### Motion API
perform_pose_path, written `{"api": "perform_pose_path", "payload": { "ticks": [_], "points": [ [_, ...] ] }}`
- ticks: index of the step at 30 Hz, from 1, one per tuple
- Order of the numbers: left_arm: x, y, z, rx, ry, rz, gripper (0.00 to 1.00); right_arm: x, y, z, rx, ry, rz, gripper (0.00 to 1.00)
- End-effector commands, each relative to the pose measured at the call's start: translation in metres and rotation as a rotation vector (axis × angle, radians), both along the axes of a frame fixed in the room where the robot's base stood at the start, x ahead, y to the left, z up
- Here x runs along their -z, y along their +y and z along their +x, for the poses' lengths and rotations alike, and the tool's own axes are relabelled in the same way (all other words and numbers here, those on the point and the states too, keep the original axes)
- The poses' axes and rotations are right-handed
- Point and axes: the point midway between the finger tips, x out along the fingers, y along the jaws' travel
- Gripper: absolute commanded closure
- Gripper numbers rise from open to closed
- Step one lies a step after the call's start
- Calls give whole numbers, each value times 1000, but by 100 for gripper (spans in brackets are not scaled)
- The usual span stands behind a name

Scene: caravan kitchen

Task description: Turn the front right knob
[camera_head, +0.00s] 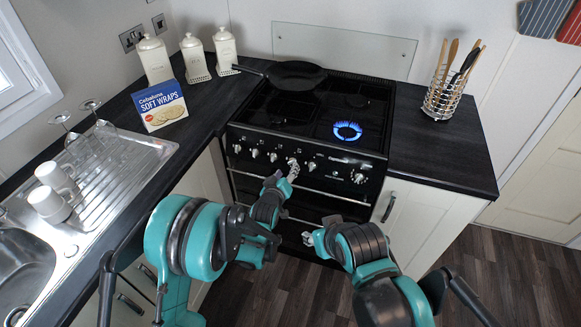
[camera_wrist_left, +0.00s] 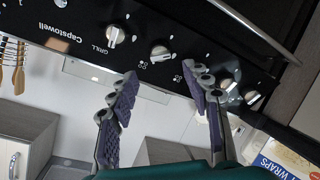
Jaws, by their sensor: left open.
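The black cooker (camera_head: 290,198) has a row of silver knobs along its front panel. One knob (camera_head: 312,166) sits just right of my left gripper (camera_head: 292,170). Another knob (camera_head: 358,178) is at the right end, and several are to the left. In the left wrist view, my left gripper (camera_wrist_left: 163,92) is open and empty, its fingers to either side of a knob (camera_wrist_left: 160,52) that lies beyond the tips. The knob labelled GRILL (camera_wrist_left: 115,36) is beside it. Which knob is the front right one cannot be read. My right gripper (camera_head: 312,238) is low before the oven door; its jaw state is unclear.
The front right burner (camera_head: 347,131) shows a blue flame. A black pan (camera_head: 295,75) sits at the back left. A utensil holder (camera_head: 443,98) stands on the right counter, a wraps box (camera_head: 160,105) on the left. An oven handle (camera_head: 330,196) runs below the knobs.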

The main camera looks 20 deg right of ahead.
Motion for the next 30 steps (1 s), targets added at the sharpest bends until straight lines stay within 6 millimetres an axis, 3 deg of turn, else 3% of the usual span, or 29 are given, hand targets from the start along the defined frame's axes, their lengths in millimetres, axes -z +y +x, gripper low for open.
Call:
{"api": "perform_pose_path", "payload": {
  "ticks": [12, 23, 28, 29, 30],
  "points": [
    [21, -27, 52, -1, 0, 2, 51, 19, 0, 0, 0, 0, 0, 60],
    [22, -30, 58, -1, 0, 2, 51, 20, 0, 0, 0, 0, 0, 60],
    [22, -30, 58, -1, 1, 2, 93, 20, 0, 0, 0, 0, 0, 60],
    [22, -30, 58, -1, 1, 2, 100, 20, 0, 0, 0, 0, 0, 60],
    [22, -30, 58, -1, 1, 2, 100, 20, 0, 0, 0, 0, 0, 60]
  ]
}}
